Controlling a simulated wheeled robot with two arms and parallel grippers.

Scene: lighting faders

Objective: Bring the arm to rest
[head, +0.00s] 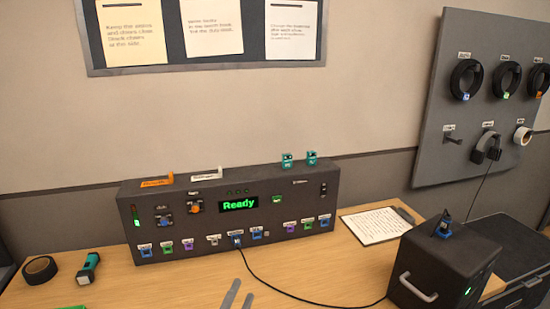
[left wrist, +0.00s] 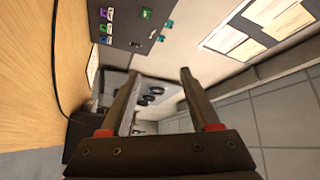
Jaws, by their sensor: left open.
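My left gripper (head: 239,295) shows only as two grey fingertips at the bottom edge of the head view, in front of the control panel (head: 175,205) and apart from it. In the left wrist view, my left gripper (left wrist: 161,76) has its two fingers spread, with nothing between them. The dark panel stands on the table against the wall, with a green "Ready" display (head: 239,204) and a row of coloured plugs along its lower front. The panel also shows at the top left of the left wrist view (left wrist: 128,18). My right gripper is not in view.
A black box (head: 425,275) with a handle stands at the table's right; a cable runs to it from the panel. A tape roll (head: 40,269) and a green-black tool (head: 88,268) lie at left. A paper sheet (head: 377,225) lies right of the panel. Bare table (head: 330,268) lies between.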

